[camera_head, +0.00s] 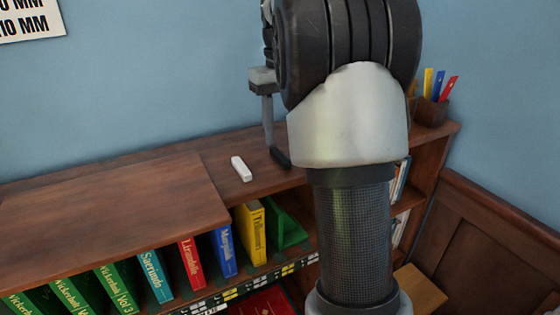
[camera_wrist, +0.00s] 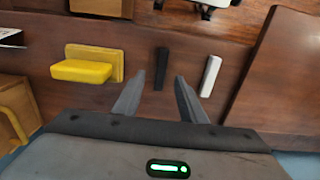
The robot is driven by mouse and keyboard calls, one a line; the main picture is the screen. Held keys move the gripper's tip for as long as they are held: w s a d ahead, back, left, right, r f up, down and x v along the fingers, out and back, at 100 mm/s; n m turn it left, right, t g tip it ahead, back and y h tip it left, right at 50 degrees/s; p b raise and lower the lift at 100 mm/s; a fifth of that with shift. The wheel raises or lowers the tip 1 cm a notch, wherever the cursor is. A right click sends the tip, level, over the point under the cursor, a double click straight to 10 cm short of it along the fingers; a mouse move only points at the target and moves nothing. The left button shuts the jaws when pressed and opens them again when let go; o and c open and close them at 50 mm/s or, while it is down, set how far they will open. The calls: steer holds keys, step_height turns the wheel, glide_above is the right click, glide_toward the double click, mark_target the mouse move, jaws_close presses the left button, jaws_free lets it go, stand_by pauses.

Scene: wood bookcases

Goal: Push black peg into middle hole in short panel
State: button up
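The black peg (camera_wrist: 161,66) lies on the brown wooden shelf top in the wrist view, lengthwise between and just beyond the fingertips. My gripper (camera_wrist: 160,79) is open, with one finger on each side of the peg's line; a gap shows on both sides and I see no contact. In the head view, one finger of my gripper (camera_head: 280,158) shows low over the shelf top, and my arm hides the rest. The black peg is not distinguishable there. I cannot identify the short panel or its middle hole in either view.
A white peg (camera_wrist: 210,75) lies right of the black one; it also shows in the head view (camera_head: 241,169). A raised wooden top (camera_head: 110,215) and a pencil cup (camera_head: 431,111) flank the work area.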

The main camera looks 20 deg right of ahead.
mark_target(280, 154)
step_height(280, 154, down, 5)
steer(key=shift+a+b, duration=0.1)
steer(key=shift+b, duration=0.4)
jaws_close()
